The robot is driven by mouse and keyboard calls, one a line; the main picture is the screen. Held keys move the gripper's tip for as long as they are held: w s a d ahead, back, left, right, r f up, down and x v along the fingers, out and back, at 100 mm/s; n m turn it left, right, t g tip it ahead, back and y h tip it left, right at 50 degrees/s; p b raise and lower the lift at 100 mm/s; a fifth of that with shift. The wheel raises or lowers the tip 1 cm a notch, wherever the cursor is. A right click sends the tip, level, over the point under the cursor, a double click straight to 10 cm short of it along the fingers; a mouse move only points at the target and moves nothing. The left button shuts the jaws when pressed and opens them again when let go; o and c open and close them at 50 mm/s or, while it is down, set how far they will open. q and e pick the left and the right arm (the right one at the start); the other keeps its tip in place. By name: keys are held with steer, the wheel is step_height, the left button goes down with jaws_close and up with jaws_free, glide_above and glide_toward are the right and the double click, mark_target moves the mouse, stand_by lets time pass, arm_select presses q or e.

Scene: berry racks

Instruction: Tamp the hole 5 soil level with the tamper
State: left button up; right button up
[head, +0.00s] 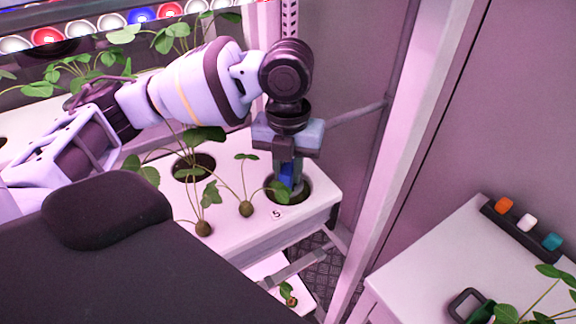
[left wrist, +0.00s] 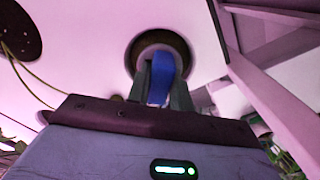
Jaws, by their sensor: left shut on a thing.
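My left gripper (head: 287,170) points down over hole 5 (head: 272,193), at the right end of the white rack trough (head: 320,196). It is shut on the blue-handled tamper (head: 286,178). In the left wrist view, the tamper (left wrist: 160,82) stands between the fingers, its lower end at the round dark hole (left wrist: 158,48). The tamper's foot and the soil under it are mostly hidden. A label "5" (head: 277,214) is on the trough in front of the hole. My right gripper is not in view.
Small plants with round root plugs (head: 246,208) lie on the trough left of hole 5. Another hole (head: 195,166) is farther back. A pink-lit post (head: 385,190) stands close on the right. A white table (head: 425,252) holds a dark rack with coloured blocks (head: 524,224).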

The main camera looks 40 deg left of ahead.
arm_select(q)
steer(key=shift+f, duration=0.25)
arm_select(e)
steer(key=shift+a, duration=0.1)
arm_select(q)
steer(key=shift+f, duration=0.15)
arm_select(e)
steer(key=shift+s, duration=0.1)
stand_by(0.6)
